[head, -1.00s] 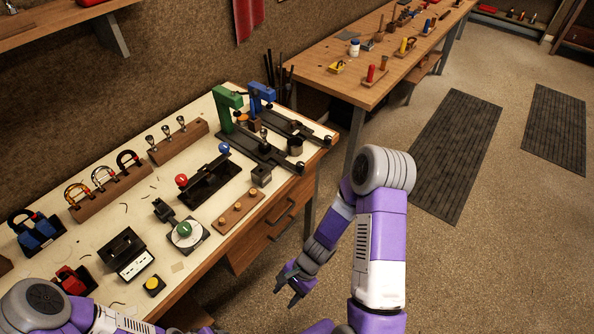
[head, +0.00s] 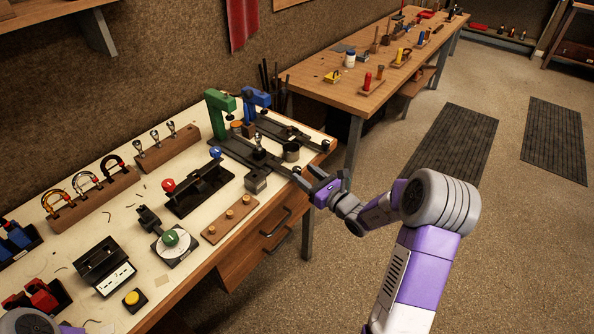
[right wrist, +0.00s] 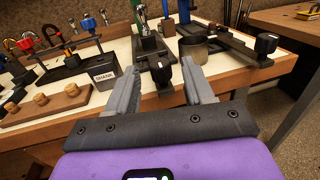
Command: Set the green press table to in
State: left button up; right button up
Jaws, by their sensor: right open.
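The green press (head: 222,105) stands at the back right of the workbench. Its dark rail runs toward the front edge and ends in a black knob (head: 296,169). A metal mouthpiece-like piece (head: 258,142) stands on that press's dark table; I cannot tell the table's exact position. My right gripper (head: 311,181) is open and empty at the front edge, close to the knob. In the right wrist view the knob (right wrist: 160,73) appears between the spread fingertips, with no clear contact. The green press is mostly cut off there. My left gripper is out of view.
The blue press (head: 257,100) stands right beside the green one, with its own rail and knob (head: 326,145). A dark cup (head: 292,151) and a square block (head: 256,180) flank the green rail. Open floor lies right of the workbench.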

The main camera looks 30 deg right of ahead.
aim_at(300, 171)
jog(key=shift+w+a+b, duration=0.15)
jog(key=shift+w+a, duration=0.1)
jog(key=shift+w, duration=0.85)
jog(key=shift+w+a+b, duration=0.15)
jog(key=shift+w+a, duration=0.1)
jog(key=shift+w, duration=0.85)
jog(key=shift+c, duration=0.4)
grip_shut()
